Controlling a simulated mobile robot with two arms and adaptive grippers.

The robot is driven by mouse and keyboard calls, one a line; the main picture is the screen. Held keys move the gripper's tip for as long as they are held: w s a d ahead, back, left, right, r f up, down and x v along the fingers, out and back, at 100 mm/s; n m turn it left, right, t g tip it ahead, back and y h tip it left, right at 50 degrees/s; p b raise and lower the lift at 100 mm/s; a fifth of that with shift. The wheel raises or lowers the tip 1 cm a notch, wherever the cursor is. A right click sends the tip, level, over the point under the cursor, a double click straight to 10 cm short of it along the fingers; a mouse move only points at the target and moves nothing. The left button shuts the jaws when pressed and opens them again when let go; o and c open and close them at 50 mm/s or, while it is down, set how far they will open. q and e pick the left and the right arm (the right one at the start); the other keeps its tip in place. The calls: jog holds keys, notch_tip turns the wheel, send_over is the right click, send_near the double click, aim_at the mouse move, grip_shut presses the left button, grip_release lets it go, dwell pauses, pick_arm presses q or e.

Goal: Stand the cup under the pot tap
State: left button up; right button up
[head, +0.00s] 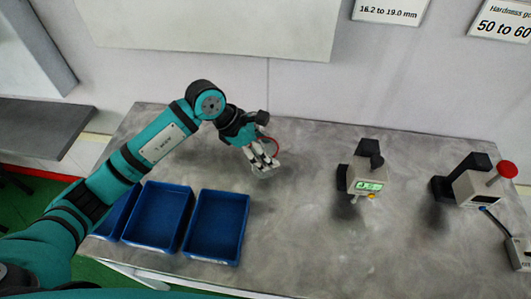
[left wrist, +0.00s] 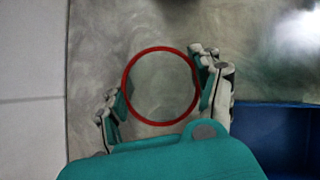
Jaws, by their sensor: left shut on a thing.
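The cup (head: 264,173) looks clear, with a red rim. My left gripper (head: 262,157) is shut on it at the back middle of the table, fingers on either side. In the left wrist view the cup (left wrist: 160,88) shows from above as a red ring between the two fingers of the left gripper (left wrist: 162,92). I cannot tell whether its base touches the table. What looks like the pot (head: 361,179) is a pale box with a black back and lit green display, to the right of the cup. A small tap-like spout (head: 354,198) shows below its front. My right gripper is out of view.
Blue trays (head: 217,228) stand in a row at the table's front left. A second pale device (head: 478,187) with a red knob is at the right, beside a small grey box (head: 519,253). The grey table (head: 305,200) is clear between the cup and the pot.

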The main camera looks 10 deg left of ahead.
pick_arm(q)
notch_tip(320, 180, down, 3)
jog(key=shift+r+p, duration=0.1)
jog(key=shift+p, duration=0.65)
jog(key=shift+f, duration=0.35)
jog(key=shift+f, duration=0.1)
jog(key=shift+f+b, duration=0.15)
jog(key=shift+b, duration=0.15)
jog(key=o, duration=1)
jog(key=shift+o, duration=0.2)
jog(key=shift+r, duration=0.2)
